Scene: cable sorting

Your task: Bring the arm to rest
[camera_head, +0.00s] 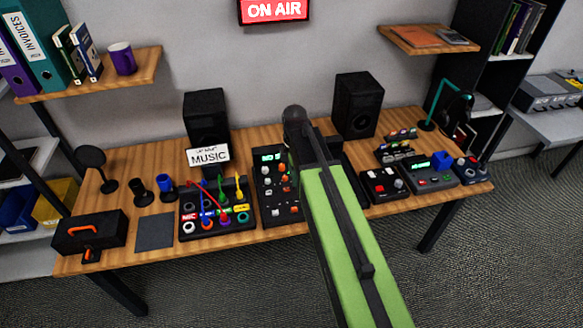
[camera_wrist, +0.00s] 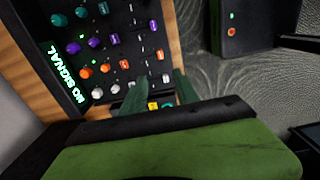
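My arm, green and black, reaches up from the bottom of the head view over the wooden desk (camera_head: 330,130). Its far end hides part of the desk's middle, and my gripper cannot be made out there. In the wrist view my gripper (camera_wrist: 160,86) shows two dark green fingers apart, with nothing seen held between them. They are over the lower edge of a black mixer (camera_wrist: 120,45) with coloured knobs and a lit "NO SIGNAL" display. The mixer (camera_head: 265,205) is also in the head view, just left of my arm. I cannot tell whether the fingers touch it.
A patch panel (camera_head: 187,211) with coloured cables and a "MUSIC" card (camera_head: 209,155) stand left of the mixer. Two speakers (camera_head: 205,112) (camera_head: 358,105) stand behind. Small control boxes (camera_head: 383,185) crowd the right. A black case (camera_head: 88,232) sits at the left end.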

